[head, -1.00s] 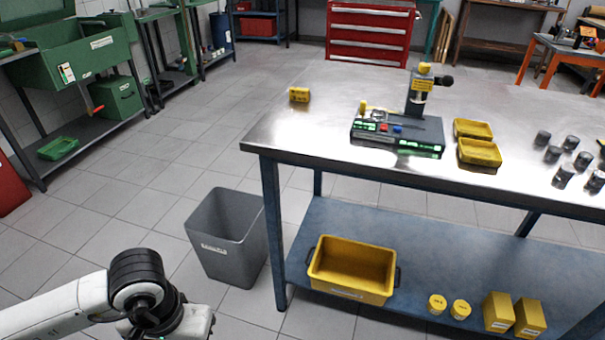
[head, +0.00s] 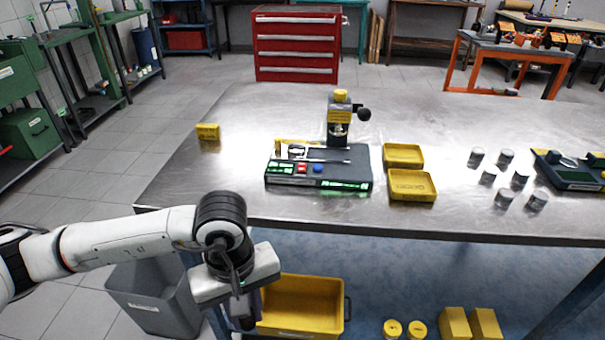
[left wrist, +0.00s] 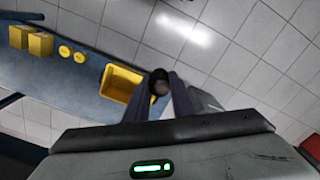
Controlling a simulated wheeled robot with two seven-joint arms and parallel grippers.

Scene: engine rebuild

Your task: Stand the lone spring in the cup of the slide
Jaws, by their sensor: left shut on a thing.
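My left gripper (head: 245,305) hangs in front of the table's near edge, below the height of the tabletop. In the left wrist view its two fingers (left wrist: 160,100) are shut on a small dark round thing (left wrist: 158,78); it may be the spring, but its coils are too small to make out. On the table stands a dark press-like device (head: 345,178) with lit green panels, red and blue buttons and a yellow-capped column (head: 340,108). A thin metal rod (head: 318,160) lies along its top, perhaps part of the slide. I cannot make out the cup. My right gripper is not in view.
A small yellow block (head: 208,132) lies at the table's left. Below are a grey bin (head: 155,300) and a yellow crate (head: 340,318).

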